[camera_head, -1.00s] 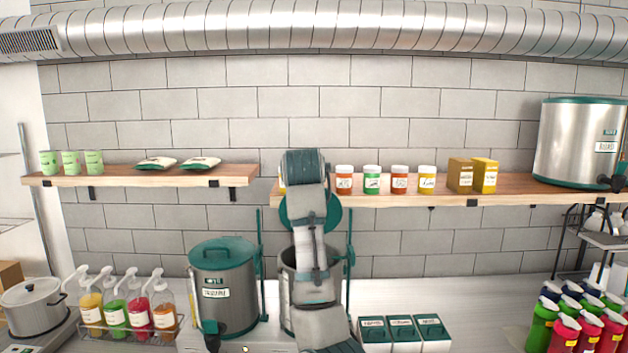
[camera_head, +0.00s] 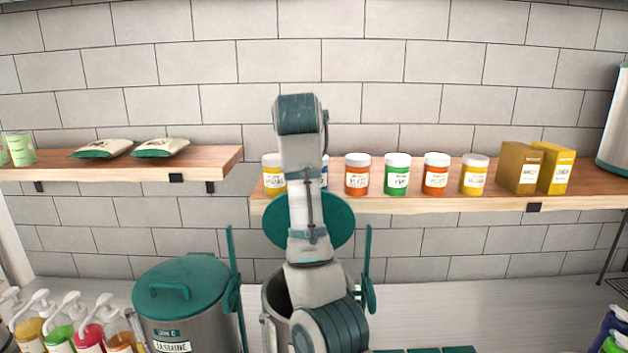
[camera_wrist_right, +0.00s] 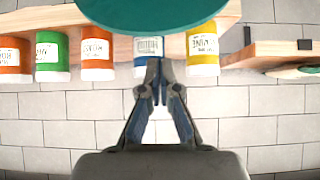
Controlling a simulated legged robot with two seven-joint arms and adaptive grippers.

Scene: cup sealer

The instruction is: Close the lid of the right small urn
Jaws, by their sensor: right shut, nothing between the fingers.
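The right small urn (camera_head: 274,302) is a grey metal pot, partly hidden behind my right arm. Its round green lid (camera_head: 337,218) stands raised open behind the pot, in front of the shelf edge. The lid also shows at the top of the right wrist view (camera_wrist_right: 150,12). My right gripper (camera_wrist_right: 158,72) is shut and empty, its tips just below the lid's edge in that picture; I cannot tell whether they touch it. In the head view my right arm hides that gripper. My left gripper is not in view.
The left urn (camera_head: 185,290), with its green lid closed, stands beside the right one. A wooden shelf (camera_head: 400,202) with several jars (camera_head: 397,173) and yellow boxes (camera_head: 530,167) runs behind the lid. Pump bottles (camera_head: 75,325) stand at lower left.

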